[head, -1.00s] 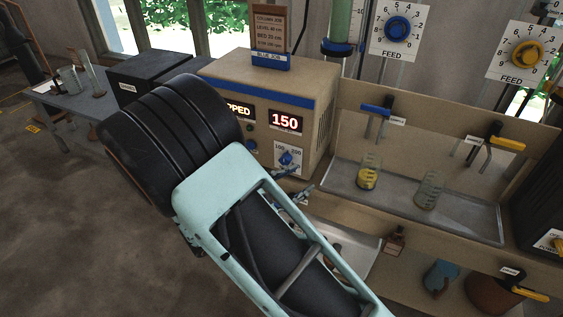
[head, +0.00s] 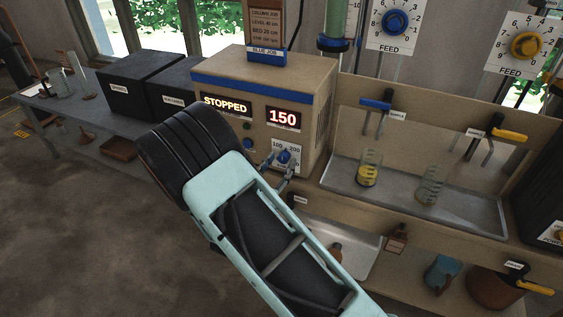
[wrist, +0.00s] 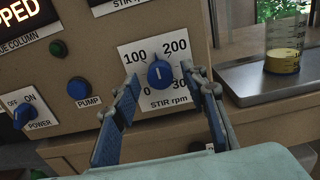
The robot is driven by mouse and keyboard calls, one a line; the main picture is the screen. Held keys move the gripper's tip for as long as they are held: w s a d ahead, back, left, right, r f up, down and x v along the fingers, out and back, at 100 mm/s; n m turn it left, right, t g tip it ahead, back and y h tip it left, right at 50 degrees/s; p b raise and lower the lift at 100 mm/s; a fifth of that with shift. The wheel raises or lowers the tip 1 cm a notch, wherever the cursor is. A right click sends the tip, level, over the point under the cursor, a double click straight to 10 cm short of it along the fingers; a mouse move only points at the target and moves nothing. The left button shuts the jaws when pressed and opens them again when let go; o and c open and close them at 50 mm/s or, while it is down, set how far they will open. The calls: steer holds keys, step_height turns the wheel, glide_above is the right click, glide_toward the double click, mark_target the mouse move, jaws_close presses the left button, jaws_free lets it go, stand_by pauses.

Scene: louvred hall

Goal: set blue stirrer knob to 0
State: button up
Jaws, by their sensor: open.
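The blue stirrer knob (wrist: 160,74) sits on a white dial plate marked 0, 100, 200 and 30-something, labelled STIR rpm. In the head view the knob (head: 283,156) is on the front of the beige control box (head: 262,90), whose red display (head: 284,118) reads 150. My gripper (wrist: 168,92) is open, with one blue-padded finger on each side of the knob in the wrist view. The fingers appear apart from the knob; the exact distance to the panel is hard to tell.
A steel tray (head: 465,217) with two beakers stands to the right. Black boxes (head: 140,82) stand on the left bench.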

steer(key=shift+w+d, duration=0.25)
steer(key=shift+w, duration=0.45)
jaws_close()
steer(key=shift+r+n, duration=0.1)
steer(key=shift+n, duration=0.2)
